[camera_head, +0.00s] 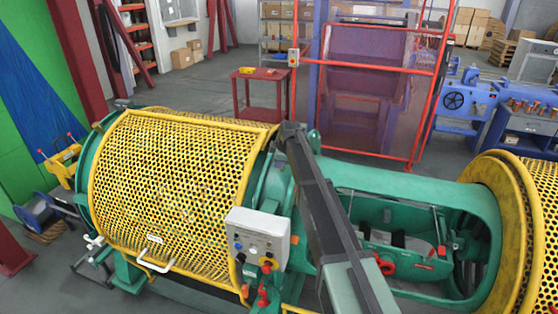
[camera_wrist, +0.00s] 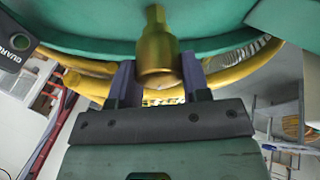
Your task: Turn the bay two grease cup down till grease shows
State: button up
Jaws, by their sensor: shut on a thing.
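In the wrist view a brass grease cup (camera_wrist: 158,52) hangs under a green curved machine part (camera_wrist: 80,45). It has a wide round lower body and a narrower stem above. My gripper (camera_wrist: 159,72) has one finger on each side of the cup's lower body and is shut on it. I cannot make out any grease around the cup. In the head view my dark arm crosses the middle of the machine, and the gripper and cup are hidden there.
A yellow perforated guard (camera_head: 175,160) covers the left drum, with a grey control box (camera_head: 258,238) at its right. A green open cradle (camera_head: 400,190) lies right of my arm, with another yellow guard (camera_head: 535,215) beyond. A red table (camera_head: 258,88) stands behind on open floor.

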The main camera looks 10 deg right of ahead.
jog(key=shift+m, duration=0.7)
jog(key=o, duration=0.9)
jog(key=p+v, duration=0.9)
jog(key=v, duration=0.1)
jog(key=shift+s+r, duration=0.25)
jog(key=shift+s, duration=0.1)
